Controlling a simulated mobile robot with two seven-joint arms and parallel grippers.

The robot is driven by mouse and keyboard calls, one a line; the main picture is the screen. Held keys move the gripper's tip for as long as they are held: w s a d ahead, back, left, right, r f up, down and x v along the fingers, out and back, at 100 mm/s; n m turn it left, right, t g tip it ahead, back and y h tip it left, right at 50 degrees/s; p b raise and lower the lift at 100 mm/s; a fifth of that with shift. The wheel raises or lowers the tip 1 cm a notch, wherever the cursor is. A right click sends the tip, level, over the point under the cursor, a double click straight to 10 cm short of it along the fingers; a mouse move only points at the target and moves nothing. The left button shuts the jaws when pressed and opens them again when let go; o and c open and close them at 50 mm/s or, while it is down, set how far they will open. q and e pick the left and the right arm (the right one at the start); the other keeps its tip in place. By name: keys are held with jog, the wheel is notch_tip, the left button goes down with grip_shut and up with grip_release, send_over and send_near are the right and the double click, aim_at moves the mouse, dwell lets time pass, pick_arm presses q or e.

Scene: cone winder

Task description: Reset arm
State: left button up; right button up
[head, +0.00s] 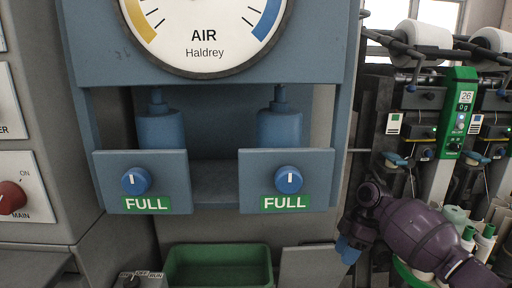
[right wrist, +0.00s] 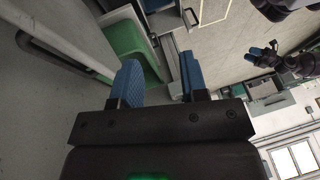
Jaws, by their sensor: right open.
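My right gripper (head: 349,248) shows at the lower right of the head view, with blue fingertips pointing down on a purple arm. In the right wrist view its two blue fingers (right wrist: 160,82) stand apart with nothing between them. It is right of and below the right FULL panel, apart from it. Another gripper with blue tips, seemingly my left one (right wrist: 258,53), shows small at the right of the right wrist view; its opening is too small to tell. The left gripper is not in the head view.
A round air gauge (head: 205,20) sits above two blue panels with knobs (head: 136,181) (head: 289,179) marked FULL. A green bin (head: 218,265) is below. A switch box (head: 140,279) stands left of it. Winder units with white cones (head: 424,36) fill the right.

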jog(key=s+a+f+m+t+p, duration=0.1)
jog(key=s+f+m+t+p, duration=0.2)
jog(key=s+f, duration=0.6)
jog(key=s+a+f+m+t+p, duration=0.1)
jog(key=s+a+f+m+t, duration=0.2)
jog(key=s+f, duration=0.55)
pick_arm(q)
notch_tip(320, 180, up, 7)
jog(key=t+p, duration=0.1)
jog(key=p, duration=0.3)
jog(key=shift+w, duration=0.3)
pick_arm(e)
jog(key=s+d+r+m+t+h, duration=0.1)
jog(key=s+d+r+m+t, duration=0.1)
jog(key=s, duration=0.6)
jog(key=s+d+r+m+t+h, duration=0.2)
jog(key=s+m, duration=0.3)
jog(key=s, duration=0.3)
jog(key=s+d+r+m+t+h, duration=0.1)
jog(key=s+d+r+m+t, duration=0.2)
jog(key=s, duration=0.5)
jog(key=shift+s+d+r, duration=0.15)
jog(key=shift+s+d, duration=0.15)
jog(key=shift+s, duration=0.1)
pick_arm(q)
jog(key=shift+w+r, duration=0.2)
